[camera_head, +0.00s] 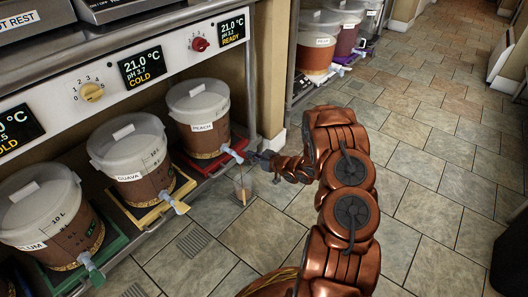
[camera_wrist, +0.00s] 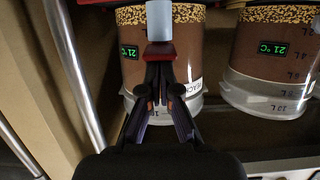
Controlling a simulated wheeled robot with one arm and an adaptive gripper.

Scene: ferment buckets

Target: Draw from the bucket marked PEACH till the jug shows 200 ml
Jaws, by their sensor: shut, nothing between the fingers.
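The bucket marked PEACH (camera_head: 201,107) is clear with brown contents and a pale lid, on a red tray at the end of the row. Its pale tap (camera_head: 232,153) points out over the tray's front edge. In the wrist view the tap (camera_wrist: 160,20) has a red handle (camera_wrist: 160,50). My gripper (camera_head: 262,158) is shut and empty, its fingertips right at that handle; I cannot tell whether they touch. The clear jug (camera_head: 243,188) is below the tap, with a brown-orange streak inside. Its marks are too small to read.
The GUAVA bucket (camera_head: 132,160) and a bucket labelled with "LUM" (camera_head: 42,215) stand to the left, taps jutting out. A metal post (camera_head: 250,80) rises beside the PEACH bucket. More buckets (camera_head: 317,45) stand farther back.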

